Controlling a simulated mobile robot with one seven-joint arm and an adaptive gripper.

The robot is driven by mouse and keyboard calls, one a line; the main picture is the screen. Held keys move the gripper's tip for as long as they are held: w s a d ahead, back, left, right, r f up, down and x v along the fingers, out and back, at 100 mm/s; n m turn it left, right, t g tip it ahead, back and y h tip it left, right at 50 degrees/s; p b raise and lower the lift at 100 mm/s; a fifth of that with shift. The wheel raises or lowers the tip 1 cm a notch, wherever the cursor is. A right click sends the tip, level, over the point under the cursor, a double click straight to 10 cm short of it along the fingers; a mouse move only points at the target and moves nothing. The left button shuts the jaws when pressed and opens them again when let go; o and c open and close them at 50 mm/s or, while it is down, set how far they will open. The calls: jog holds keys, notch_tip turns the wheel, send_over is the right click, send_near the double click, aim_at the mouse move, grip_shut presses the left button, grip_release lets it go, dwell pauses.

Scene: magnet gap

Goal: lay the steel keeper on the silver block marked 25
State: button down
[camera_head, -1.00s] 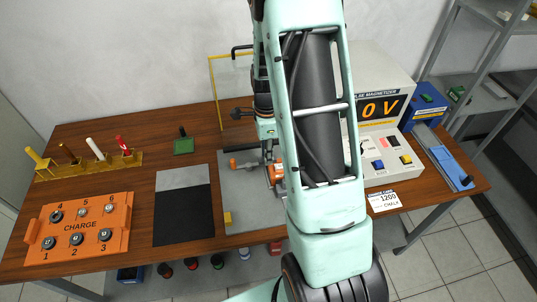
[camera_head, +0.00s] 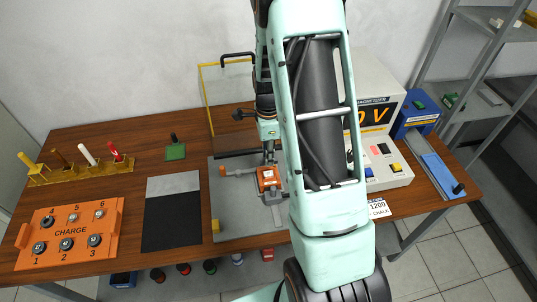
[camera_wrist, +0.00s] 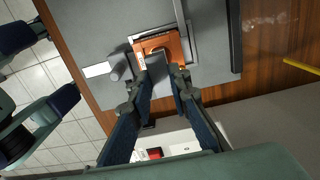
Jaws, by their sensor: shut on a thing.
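My gripper (camera_wrist: 166,75) reaches down over an orange part (camera_wrist: 162,45) with a pale label on the grey plate. Its fingers are shut on a dark grey piece (camera_wrist: 157,65), mostly hidden between the tips; it may be the steel keeper, but I cannot tell for sure. In the head view the orange part (camera_head: 268,178) lies just in front of the gripper, with a grey metal piece (camera_head: 273,200) in front of it. That metal piece also shows left of the orange part in the wrist view (camera_wrist: 100,70). I cannot read a 25 on any block.
The grey plate (camera_head: 240,225) carries an orange-handled lever (camera_head: 235,171). A yellow frame (camera_head: 205,95) stands behind it. A magnetizer console (camera_head: 390,175) and blue device (camera_head: 435,165) stand right.

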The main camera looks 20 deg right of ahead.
aim_at(269, 173)
jog(key=shift+f+b, duration=2.25)
jog(key=shift+f, duration=0.55)
jog(key=shift+f, duration=0.25)
jog(key=c, duration=1.7)
grip_release()
jog(key=shift+c, duration=0.2)
jog(key=shift+c, duration=0.3)
jog(key=c, duration=0.4)
jog(key=shift+c, duration=0.2)
